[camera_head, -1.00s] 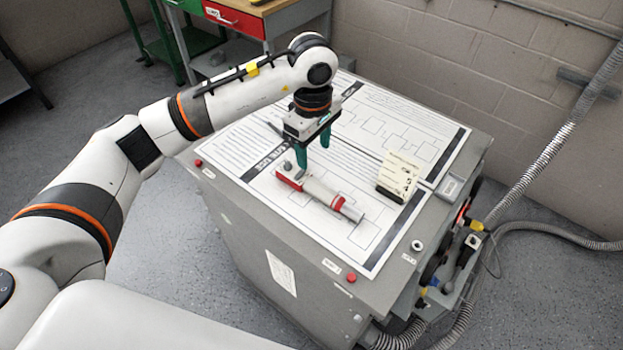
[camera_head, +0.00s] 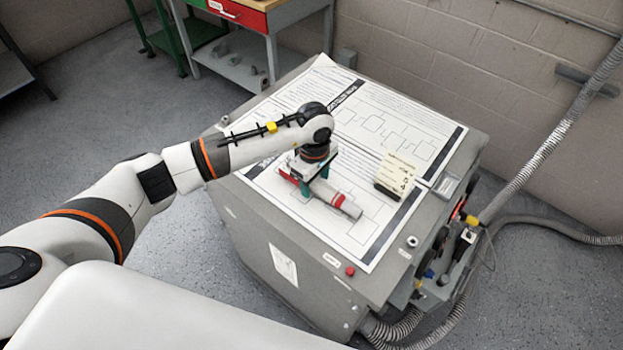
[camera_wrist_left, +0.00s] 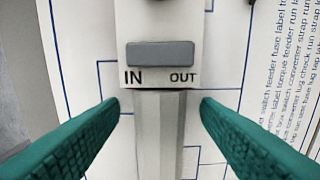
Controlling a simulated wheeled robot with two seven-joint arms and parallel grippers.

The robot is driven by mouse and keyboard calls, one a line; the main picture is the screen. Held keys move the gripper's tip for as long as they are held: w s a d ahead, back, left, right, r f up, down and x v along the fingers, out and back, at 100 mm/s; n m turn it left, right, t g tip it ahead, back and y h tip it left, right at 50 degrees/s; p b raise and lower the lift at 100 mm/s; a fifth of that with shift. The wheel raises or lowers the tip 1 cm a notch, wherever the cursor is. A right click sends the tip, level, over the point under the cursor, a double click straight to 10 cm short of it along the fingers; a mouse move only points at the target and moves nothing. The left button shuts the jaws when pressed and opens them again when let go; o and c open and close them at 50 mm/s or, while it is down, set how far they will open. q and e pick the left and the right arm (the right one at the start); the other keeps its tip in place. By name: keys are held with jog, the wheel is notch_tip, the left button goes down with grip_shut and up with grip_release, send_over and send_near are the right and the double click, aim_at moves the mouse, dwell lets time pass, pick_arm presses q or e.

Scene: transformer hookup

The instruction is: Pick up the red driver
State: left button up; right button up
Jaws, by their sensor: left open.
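The red driver (camera_head: 338,199) lies on the printed sheet on top of the grey cabinet. It has a pale grey body with a red end and a red band near its other end. My left gripper (camera_head: 316,178) is low over it, with green fingers apart and hiding part of its body. In the left wrist view, the driver's grey body (camera_wrist_left: 160,130) with a grey "IN / OUT" switch runs between the two open fingers (camera_wrist_left: 160,106). Gaps show on both sides, so neither finger visibly touches it. My right gripper is not in view.
A pale yellow note block (camera_head: 397,170) with a dark base stands on the sheet right of the driver. A red button (camera_head: 350,271) sits at the cabinet's front edge. Ribbed hoses (camera_head: 540,150) run along the right side. A bench with a red drawer (camera_head: 238,13) stands behind.

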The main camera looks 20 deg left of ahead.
pick_arm(q)
jog(key=shift+r, duration=0.1)
jog(key=c, duration=1.2)
notch_tip(320, 180, up, 9)
jog(key=b, duration=0.2)
jog(key=shift+w+b, duration=0.1)
jog(key=shift+b, duration=0.25)
jog(key=shift+c, duration=0.2)
jog(key=shift+r, duration=0.5)
